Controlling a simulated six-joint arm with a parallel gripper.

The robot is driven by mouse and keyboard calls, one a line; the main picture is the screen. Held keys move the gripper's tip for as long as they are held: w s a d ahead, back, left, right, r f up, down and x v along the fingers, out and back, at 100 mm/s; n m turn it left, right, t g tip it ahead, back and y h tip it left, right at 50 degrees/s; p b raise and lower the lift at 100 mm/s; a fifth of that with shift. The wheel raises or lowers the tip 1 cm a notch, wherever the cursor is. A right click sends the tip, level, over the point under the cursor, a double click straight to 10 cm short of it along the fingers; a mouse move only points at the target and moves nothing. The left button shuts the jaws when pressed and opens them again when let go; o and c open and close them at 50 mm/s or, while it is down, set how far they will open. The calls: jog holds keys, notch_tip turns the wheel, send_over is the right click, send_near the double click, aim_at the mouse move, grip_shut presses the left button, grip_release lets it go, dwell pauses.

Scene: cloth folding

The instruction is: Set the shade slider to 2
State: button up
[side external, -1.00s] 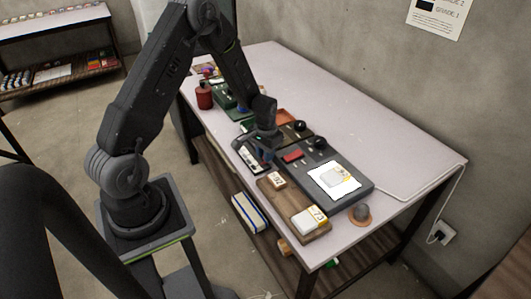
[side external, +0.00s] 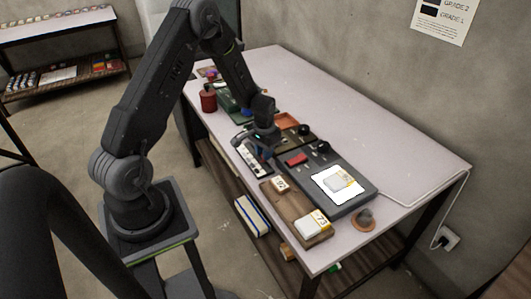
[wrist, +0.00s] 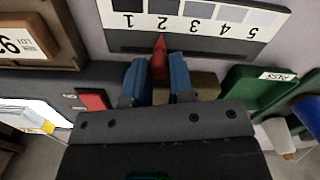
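The shade scale (wrist: 195,22) is a white strip with grey patches and the numbers 1 to 5, upside down in the wrist view. Its red pointer knob (wrist: 159,60) sits in the dark track below, its tip lined up with the 2. The blue fingertips of my gripper (wrist: 159,75) stand on both sides of the red knob, with no clear gap, so it looks shut on it. In the side view my gripper (side external: 262,140) is low over the scale (side external: 253,157) and hides part of it and the knob.
A wooden board (side external: 287,207) with cards lies on the near side of the scale. A dark grey panel (side external: 349,207) with a white sheet is to its right. Green (wrist: 247,90) and orange (side external: 286,121) trays lie nearby. The table's back is clear.

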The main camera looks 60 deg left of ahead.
jog(key=shift+o, duration=0.7)
notch_tip(320, 180, up, 14)
jog(key=s+d+r+m+t, duration=0.1)
jog(key=s+d+r+t, duration=0.3)
jog(key=d+r, duration=0.75)
jog(key=s+d+r+m, duration=0.1)
jog(key=s+d+r, duration=0.1)
jog(key=s+d, duration=0.2)
jog(key=s+d+r+m+t, duration=0.1)
jog(key=s+d+r, duration=0.2)
jog(key=s, duration=0.7)
jog(key=shift+s+d+t, duration=0.25)
jog(key=shift+d+t, duration=0.05)
jog(key=shift+d, duration=0.4)
